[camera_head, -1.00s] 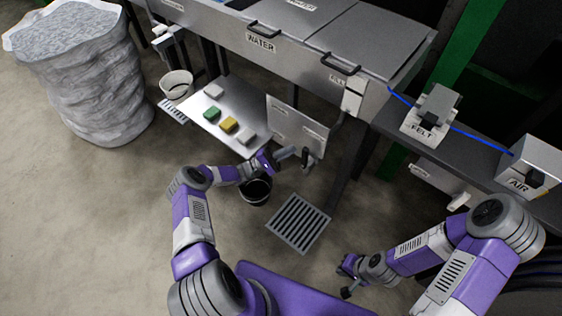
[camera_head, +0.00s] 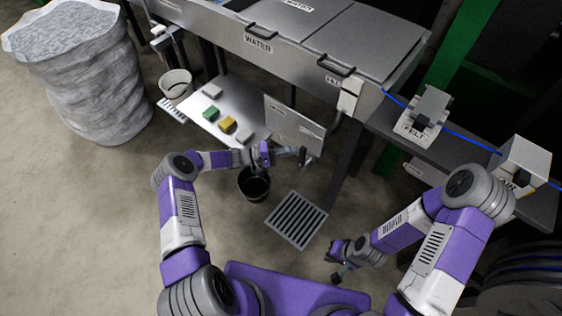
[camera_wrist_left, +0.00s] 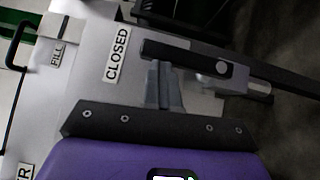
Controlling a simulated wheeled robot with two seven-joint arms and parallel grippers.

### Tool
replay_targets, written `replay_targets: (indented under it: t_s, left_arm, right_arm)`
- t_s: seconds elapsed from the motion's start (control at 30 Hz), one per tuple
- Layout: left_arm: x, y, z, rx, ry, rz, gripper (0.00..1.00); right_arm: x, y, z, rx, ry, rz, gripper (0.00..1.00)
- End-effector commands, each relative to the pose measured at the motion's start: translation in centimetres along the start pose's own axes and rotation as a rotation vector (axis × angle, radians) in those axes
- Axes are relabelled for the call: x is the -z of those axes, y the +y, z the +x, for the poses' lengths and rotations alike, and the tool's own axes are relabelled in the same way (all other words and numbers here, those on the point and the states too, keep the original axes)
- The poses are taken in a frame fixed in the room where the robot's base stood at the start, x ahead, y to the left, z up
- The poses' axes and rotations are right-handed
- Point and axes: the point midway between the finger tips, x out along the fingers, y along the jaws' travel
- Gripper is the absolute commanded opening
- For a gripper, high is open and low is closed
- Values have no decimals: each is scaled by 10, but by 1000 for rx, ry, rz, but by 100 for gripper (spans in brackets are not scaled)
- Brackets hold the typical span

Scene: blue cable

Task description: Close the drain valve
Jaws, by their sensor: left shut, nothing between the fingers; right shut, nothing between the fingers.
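The drain valve's dark lever (camera_wrist_left: 180,50) lies across the left wrist view, joined to a grey valve body (camera_wrist_left: 222,70) on a pipe. A "CLOSED" label (camera_wrist_left: 117,54) is on the panel to its left. In the head view the dark handle (camera_head: 302,156) stands by the panel's lower right. My left gripper (camera_head: 280,152) is shut and empty beside it. In the wrist view its fingertips (camera_wrist_left: 164,75) are right at the lever's near side; I cannot tell whether they touch. My right gripper (camera_head: 338,272) is shut and empty, low over the floor, away from the valve.
A black bucket (camera_head: 254,186) stands under my left gripper, with a floor grate (camera_head: 296,220) to its right. A shelf (camera_head: 198,112) with coloured blocks is behind. The steel tank (camera_head: 300,55) stands above. A blue cable (camera_head: 466,136) runs past the FELT stand (camera_head: 424,112) at right.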

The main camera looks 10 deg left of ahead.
Motion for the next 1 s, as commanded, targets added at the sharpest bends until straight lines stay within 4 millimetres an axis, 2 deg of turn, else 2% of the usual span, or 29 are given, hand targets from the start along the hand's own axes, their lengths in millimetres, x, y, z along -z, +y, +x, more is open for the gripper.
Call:
replay_targets:
  t_s: [0.27,0.57,0.6,0.7,0.8,1.0]
  left_arm:
    - [-1,-1,0,-3,-6,-3,0]
    - [22,-3,-27,-1,0,3,0]
    - [25,-2,-31,-1,-1,2,0]
    - [24,6,-58,-1,2,-2,0]
    - [24,8,-81,0,2,-1,0]
    - [24,9,-115,-1,0,0,0]
  right_arm:
    - [0,1,3,0,0,0,0]
    - [2,13,36,0,0,0,0]
    - [2,15,41,0,0,0,0]
    - [1,11,30,0,-1,0,0]
    - [1,10,27,0,0,0,0]
    - [1,9,25,0,0,0,0]
